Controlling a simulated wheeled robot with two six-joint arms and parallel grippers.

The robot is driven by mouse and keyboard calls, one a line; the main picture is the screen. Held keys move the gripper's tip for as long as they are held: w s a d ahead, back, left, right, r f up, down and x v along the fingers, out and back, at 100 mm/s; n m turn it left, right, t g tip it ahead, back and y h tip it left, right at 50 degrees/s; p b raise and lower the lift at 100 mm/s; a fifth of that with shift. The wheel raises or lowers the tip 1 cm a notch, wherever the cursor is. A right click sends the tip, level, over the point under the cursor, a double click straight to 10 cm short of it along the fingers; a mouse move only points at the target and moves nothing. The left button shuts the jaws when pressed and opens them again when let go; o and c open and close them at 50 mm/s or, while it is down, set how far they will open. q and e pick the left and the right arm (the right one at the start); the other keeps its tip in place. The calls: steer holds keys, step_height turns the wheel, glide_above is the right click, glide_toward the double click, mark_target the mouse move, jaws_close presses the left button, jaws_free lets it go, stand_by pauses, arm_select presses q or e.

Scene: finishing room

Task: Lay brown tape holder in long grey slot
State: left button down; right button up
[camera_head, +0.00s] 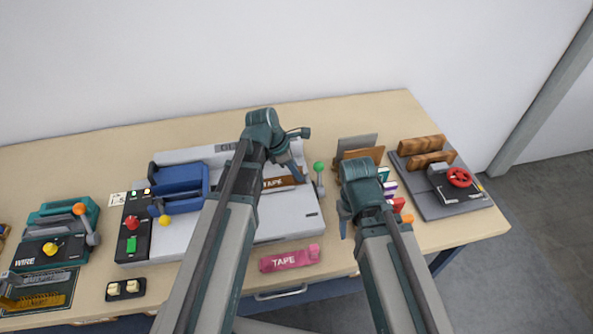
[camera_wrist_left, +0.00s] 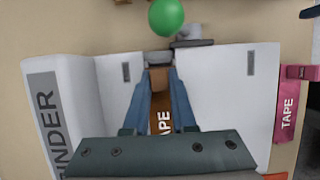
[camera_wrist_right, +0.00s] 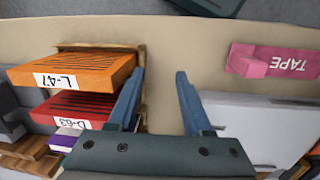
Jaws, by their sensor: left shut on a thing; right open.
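The brown tape holder (camera_head: 283,183) lies over the right part of the white binder machine (camera_head: 285,225) in the head view. It also shows in the left wrist view (camera_wrist_left: 161,121), lengthwise between the fingers. My left gripper (camera_wrist_left: 159,72) is shut on its end. The long grey slot is not clearly visible; the holder and fingers cover the strip between the machine's white plates, and I cannot tell whether the holder is in it or just above. A grey block (camera_wrist_left: 159,58) sits at the strip's end. My right gripper (camera_wrist_right: 155,78) is open and empty, above the table beside a file rack.
A pink tape holder (camera_head: 290,258) lies in front of the machine. A green-knobbed lever (camera_head: 319,168) stands at its right end. The rack holds orange (camera_wrist_right: 72,72) and red (camera_wrist_right: 72,107) files. A grey board with a red wheel (camera_head: 459,178) is at right.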

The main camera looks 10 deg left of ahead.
mark_target(283, 182)
arm_select(q)
steer(key=shift+f, duration=0.15)
arm_select(e)
steer(key=shift+f, duration=0.15)
arm_select(q)
steer(key=c, duration=1)
jaws_free()
steer(key=p+v, duration=1)
steer(key=v, duration=0.1)
arm_select(e)
step_height(283, 182, up, 10)
arm_select(q)
steer(key=shift+a, duration=0.1)
steer(key=shift+s, duration=0.1)
